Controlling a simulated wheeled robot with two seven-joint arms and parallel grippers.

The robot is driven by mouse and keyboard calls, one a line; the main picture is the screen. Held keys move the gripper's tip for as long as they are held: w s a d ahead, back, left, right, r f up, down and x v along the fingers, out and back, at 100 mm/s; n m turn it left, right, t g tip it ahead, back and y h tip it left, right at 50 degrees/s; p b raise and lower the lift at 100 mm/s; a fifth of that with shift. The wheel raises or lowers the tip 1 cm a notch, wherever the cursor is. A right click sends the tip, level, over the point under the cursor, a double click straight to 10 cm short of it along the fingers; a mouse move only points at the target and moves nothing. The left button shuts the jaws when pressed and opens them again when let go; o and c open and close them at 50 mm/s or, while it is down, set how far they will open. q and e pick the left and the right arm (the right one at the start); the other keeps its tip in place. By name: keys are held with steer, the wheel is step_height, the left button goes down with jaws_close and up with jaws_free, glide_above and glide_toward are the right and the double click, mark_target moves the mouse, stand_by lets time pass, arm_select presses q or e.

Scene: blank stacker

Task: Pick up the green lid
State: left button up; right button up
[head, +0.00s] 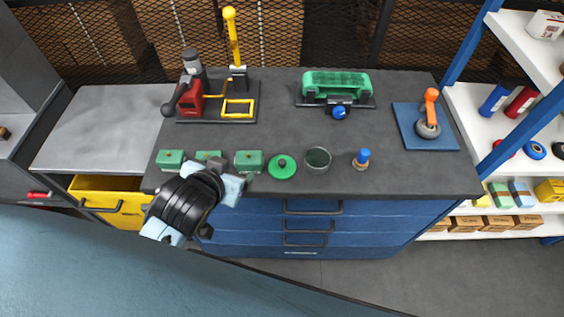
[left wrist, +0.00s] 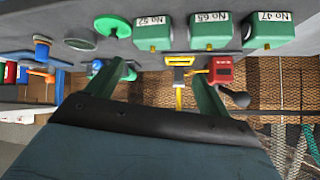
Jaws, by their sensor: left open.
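The green lid (head: 283,167) is a round disc with a small knob. It lies flat near the front edge of the dark worktop (head: 300,135), between a green box and a round glass-like container. My left gripper (head: 236,173) is open, to the left of the lid at the front edge, close to the green boxes and apart from the lid. In the left wrist view the lid (left wrist: 113,27) shows beyond the fingers (left wrist: 158,74), towards the upper left. My right gripper is not in view.
Green boxes (head: 249,160) with number labels stand left of the lid. The round container (head: 317,159) and a blue-topped stamp (head: 362,158) stand to its right. A red and yellow device (head: 190,98) and green press (head: 336,85) stand behind. The worktop's middle is clear.

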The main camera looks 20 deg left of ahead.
arm_select(q)
steer(key=w+d+r+m+t+h, duration=0.2)
steer(key=w+d+r+t, duration=0.3)
steer(key=r, duration=0.4)
steer(key=w+d+r+m+t+h, duration=0.2)
steer(key=w+d+r+t+h, duration=0.1)
steer(key=w+r+t, duration=0.4)
steer(key=s+d+r+m+g+h, duration=0.2)
steer(key=d+r+m+g+h, duration=0.1)
steer(key=d+m+g+h, duration=0.45)
steer(key=s+d+r+m+g+h, duration=0.3)
steer(key=d+m+g+h, duration=0.2)
steer(key=d+m+h, duration=0.45)
steer(key=m+g+y, duration=0.4)
steer(key=g+y, duration=0.5)
steer(key=y, duration=1.2)
glide_above(283, 163)
step_height(283, 163, down, 19)
steer(key=f, duration=0.7)
steer(key=shift+s+d, duration=0.15)
steer(key=shift+s, duration=0.05)
steer(key=shift+w+f+p, duration=0.2)
steer(key=shift+f+p, duration=0.2)
steer(key=shift+f, duration=2.7)
steer(key=shift+c, duration=0.3)
